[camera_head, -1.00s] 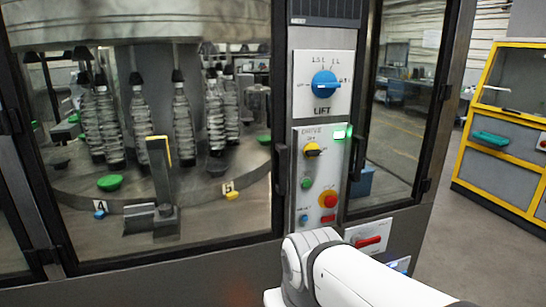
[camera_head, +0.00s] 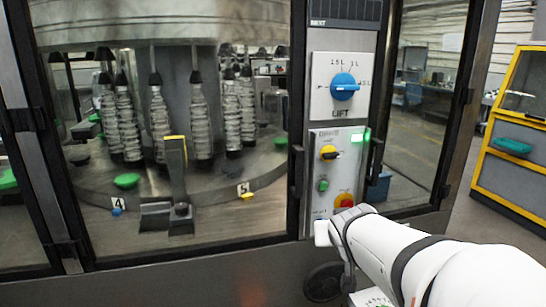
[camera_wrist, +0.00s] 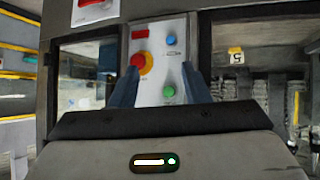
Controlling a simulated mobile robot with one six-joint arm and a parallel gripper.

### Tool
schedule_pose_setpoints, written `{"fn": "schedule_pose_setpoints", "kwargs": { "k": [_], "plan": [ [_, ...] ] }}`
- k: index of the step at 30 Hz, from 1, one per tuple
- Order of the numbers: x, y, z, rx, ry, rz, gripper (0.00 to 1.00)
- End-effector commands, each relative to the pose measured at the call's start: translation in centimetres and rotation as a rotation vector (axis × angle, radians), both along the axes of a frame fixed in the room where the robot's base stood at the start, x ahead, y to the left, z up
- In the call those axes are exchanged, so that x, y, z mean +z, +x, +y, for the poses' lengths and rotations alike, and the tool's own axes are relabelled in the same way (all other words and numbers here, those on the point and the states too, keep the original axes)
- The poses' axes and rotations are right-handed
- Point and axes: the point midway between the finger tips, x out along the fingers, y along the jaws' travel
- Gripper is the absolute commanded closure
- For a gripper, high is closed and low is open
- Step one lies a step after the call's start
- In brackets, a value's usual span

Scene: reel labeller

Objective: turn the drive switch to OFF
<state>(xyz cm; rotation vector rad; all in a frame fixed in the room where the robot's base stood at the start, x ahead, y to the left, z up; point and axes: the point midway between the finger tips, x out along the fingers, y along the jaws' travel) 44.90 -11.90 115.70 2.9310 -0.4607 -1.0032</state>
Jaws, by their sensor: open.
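The drive switch (camera_head: 329,153) is a small yellow and black knob on the grey control panel, under the DRIVE label. Its position marks are too small to read. A green lamp (camera_head: 357,138) is lit at its upper right. My gripper (camera_wrist: 160,90) shows in the wrist view as two dark, parted fingers with nothing between them. They point at the panel, which appears upside down there, in front of the green button (camera_wrist: 168,92) and the red emergency knob (camera_wrist: 143,64). The drive switch is not visible in the wrist view. In the head view my white arm hides the panel's lower part.
The blue LIFT knob (camera_head: 344,86) sits on its own plate above the drive panel. A dark door handle (camera_head: 297,170) is left of the panel. Glass doors flank it, with bottles (camera_head: 200,120) behind the left one. A yellow-framed cabinet (camera_head: 515,145) stands at right.

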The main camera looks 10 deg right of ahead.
Motion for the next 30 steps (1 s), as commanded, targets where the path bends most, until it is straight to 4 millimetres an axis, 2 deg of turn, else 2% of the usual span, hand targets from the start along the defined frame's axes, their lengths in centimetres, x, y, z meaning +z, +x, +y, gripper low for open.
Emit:
{"fn": "schedule_pose_setpoints", "kwargs": {
  "k": [1, 6, 12, 20, 23, 30],
  "plan": [
    [1.3, 1.5, -1.7, -0.006, -0.019, -0.085, 0.53],
    [6.1, 5.5, -4.9, 0.066, -0.051, -0.367, 0.39],
    [9.6, 7.4, -6.0, 0.224, -0.022, -0.575, 0.37],
    [10.9, 7.9, -5.8, 0.333, 0.02, -0.653, 0.37],
    [10.9, 8.9, -5.7, 0.337, 0.024, -0.654, 0.37],
    [10.9, 12.8, -5.5, 0.337, 0.023, -0.654, 0.37]
  ]
}}
